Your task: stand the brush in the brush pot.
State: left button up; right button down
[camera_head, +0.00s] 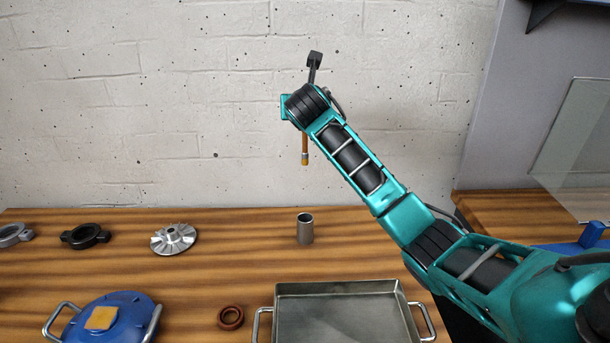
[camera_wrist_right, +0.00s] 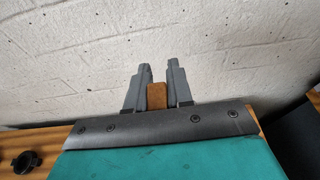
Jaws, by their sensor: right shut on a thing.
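The brush (camera_head: 305,145) hangs upright below my raised right wrist in the head view, its lower end in the air above the brush pot. Its upper part is hidden behind my wrist. The brush pot (camera_head: 305,229) is a small grey metal cylinder standing upright on the wooden table. In the right wrist view, my right gripper (camera_wrist_right: 159,68) is shut on the brown end of the brush (camera_wrist_right: 157,96), which sits between the two grey fingers. My left gripper is in neither view.
A metal tray (camera_head: 345,289) with handles lies in front of the pot. A brown ring (camera_head: 231,317), a blue lidded housing (camera_head: 128,312), a silver impeller (camera_head: 173,239) and a black ring clamp (camera_head: 85,236) lie to the left. A white brick wall (camera_head: 120,130) stands behind the table.

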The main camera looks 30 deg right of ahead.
aim_at(305, 161)
notch_tip(305, 161, down, 8)
jog(key=shift+f+b, duration=0.2)
jog(key=shift+b, duration=0.25)
notch_tip(305, 161, down, 5)
jog(key=shift+f+b, duration=0.15)
jog(key=shift+b, duration=0.3)
jog(key=shift+f, duration=0.6)
jog(key=c, duration=1)
grip_release()
